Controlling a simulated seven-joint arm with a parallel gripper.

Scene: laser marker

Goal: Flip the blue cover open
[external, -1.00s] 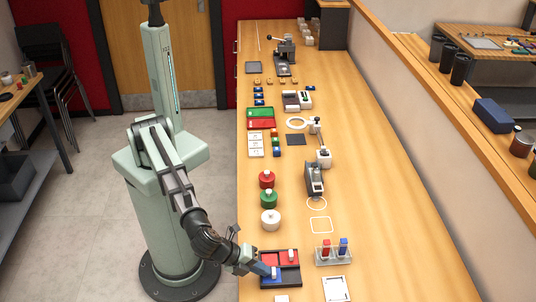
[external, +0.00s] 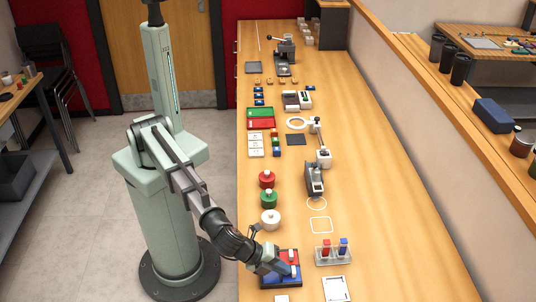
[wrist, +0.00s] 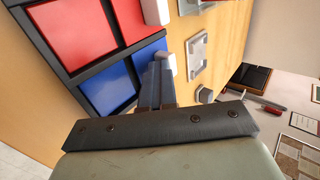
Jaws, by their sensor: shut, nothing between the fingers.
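The dark tray (wrist: 75,70) has a red row and a blue row; it also shows in the external view (external: 299,285). In the wrist view a flat blue square (wrist: 107,91) lies in the left half of the blue row. A second blue panel, the cover (wrist: 149,56), lies to its right, with a white handle (wrist: 165,66) at its right edge. My gripper (wrist: 160,72) is shut and empty, its fingertips over the right blue panel close to the handle. I cannot tell whether they touch. In the external view my gripper (external: 287,269) hides part of the blue row.
The neighbouring red panel (wrist: 136,18) has its own white handle (wrist: 155,11). A rack with a red and a blue tube (external: 333,254) stands right of the tray, and a white pot (external: 270,219) behind it. A white-framed plate (external: 335,288) lies at front right.

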